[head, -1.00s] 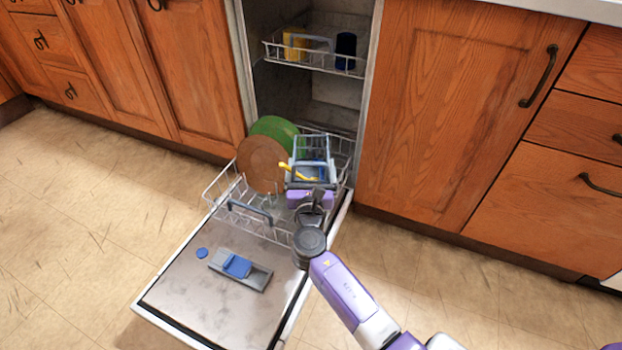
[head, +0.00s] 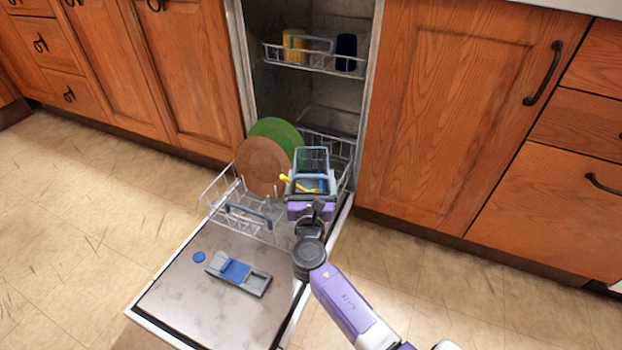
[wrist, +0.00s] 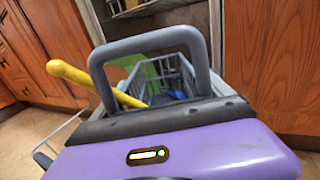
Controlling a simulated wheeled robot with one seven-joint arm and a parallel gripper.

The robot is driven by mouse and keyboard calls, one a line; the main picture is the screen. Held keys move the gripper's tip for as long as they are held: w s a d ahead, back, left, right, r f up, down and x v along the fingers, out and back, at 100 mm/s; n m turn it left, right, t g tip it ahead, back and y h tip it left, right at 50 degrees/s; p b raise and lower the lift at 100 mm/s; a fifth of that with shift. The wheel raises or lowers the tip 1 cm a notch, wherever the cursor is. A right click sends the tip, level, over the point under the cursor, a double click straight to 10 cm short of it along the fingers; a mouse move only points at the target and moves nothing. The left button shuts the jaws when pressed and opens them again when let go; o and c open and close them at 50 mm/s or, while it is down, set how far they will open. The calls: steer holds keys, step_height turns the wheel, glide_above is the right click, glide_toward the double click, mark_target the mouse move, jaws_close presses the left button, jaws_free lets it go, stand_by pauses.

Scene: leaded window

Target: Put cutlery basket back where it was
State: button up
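The grey cutlery basket (head: 311,161) is at the right part of the pulled-out lower rack (head: 233,197) of the open dishwasher. Yellow-handled and blue cutlery show in it. My gripper (head: 312,198) is at the basket's near side. In the wrist view the basket (wrist: 190,68) stands straight ahead, its grey handle (wrist: 150,44) rising just beyond my purple gripper body. A yellow handle (wrist: 85,80) sticks out to the left. My fingertips are hidden, so their grip on the basket does not show. I cannot tell whether the basket touches the rack floor.
A brown plate (head: 262,167) and a green plate (head: 278,133) stand just left of the basket. The upper rack (head: 315,66) holds a yellow cup (head: 294,45) and a dark blue cup (head: 346,50). A dispenser (head: 238,273) and blue cap (head: 199,257) are on the open door (head: 195,305).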

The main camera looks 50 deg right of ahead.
steer(key=shift+o, duration=0.8)
steer(key=shift+r, duration=0.15)
steer(key=shift+r+p, duration=0.3)
steer(key=shift+p, duration=0.05)
steer(key=shift+s+a+r+p, duration=0.15)
steer(key=shift+a+r+p, duration=0.05)
steer(key=shift+r+p, duration=0.15)
steer(key=p+v, duration=0.3)
steer(key=v, duration=0.8)
steer(key=shift+s+a+f, duration=0.2)
steer(key=shift+s+f, duration=0.05)
steer(key=shift+s, duration=0.1)
